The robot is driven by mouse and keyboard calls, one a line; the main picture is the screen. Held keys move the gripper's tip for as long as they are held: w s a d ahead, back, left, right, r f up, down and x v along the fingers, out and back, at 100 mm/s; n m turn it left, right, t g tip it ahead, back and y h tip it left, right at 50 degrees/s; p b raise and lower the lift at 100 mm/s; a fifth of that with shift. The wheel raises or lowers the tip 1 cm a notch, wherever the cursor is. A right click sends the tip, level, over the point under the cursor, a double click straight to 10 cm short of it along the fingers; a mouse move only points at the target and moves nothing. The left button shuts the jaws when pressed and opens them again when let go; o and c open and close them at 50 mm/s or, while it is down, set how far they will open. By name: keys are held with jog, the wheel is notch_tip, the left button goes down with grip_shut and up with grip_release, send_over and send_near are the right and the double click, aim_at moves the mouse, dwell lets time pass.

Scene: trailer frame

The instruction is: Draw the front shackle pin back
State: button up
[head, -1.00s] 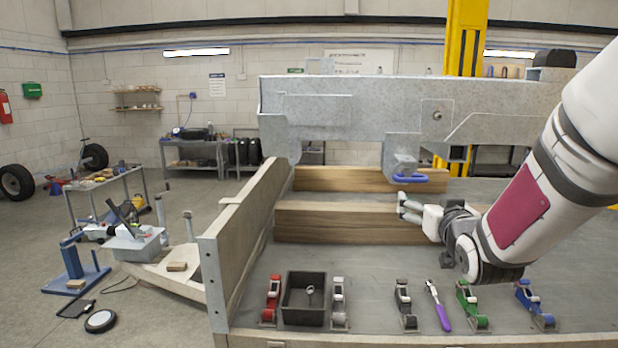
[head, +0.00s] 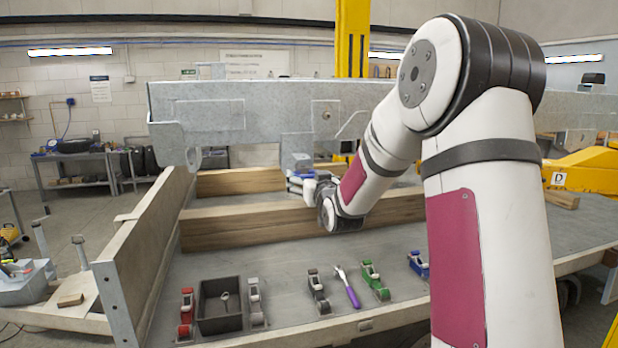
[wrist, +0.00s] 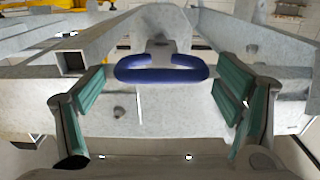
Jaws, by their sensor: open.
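A blue loop-shaped handle (wrist: 160,72) hangs under a grey metal bracket (wrist: 163,25) of the trailer frame. In the wrist view it lies between and beyond the two green-padded fingers of my gripper (wrist: 160,105). The fingers are spread wide and empty, with a gap between each pad and the handle. In the head view my gripper (head: 307,188) is close to the blue handle (head: 302,173) below the bracket (head: 296,150), and my wrist partly hides them. I cannot make out a separate pin shaft.
The long grey frame beam (head: 235,112) runs above, with timber blocks (head: 250,228) behind and below. On the bench front are a dark box (head: 220,310), red (head: 187,308), green (head: 374,280) and other strap ratchets, and a purple-handled tool (head: 352,296). Bare bench top lies between.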

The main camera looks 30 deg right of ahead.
jog(key=shift+w+d, duration=0.2)
jog(key=shift+w, duration=0.5)
jog(key=c, duration=1.4)
jog(key=p+v, duration=0.2)
jog(key=v, duration=0.4)
jog(key=shift+s+r, duration=0.1)
jog(key=shift+s, duration=0.15)
jog(key=shift+c, duration=0.2)
jog(key=o, duration=1.4)
jog(key=shift+w+d, duration=0.1)
jog(key=shift+o, duration=0.2)
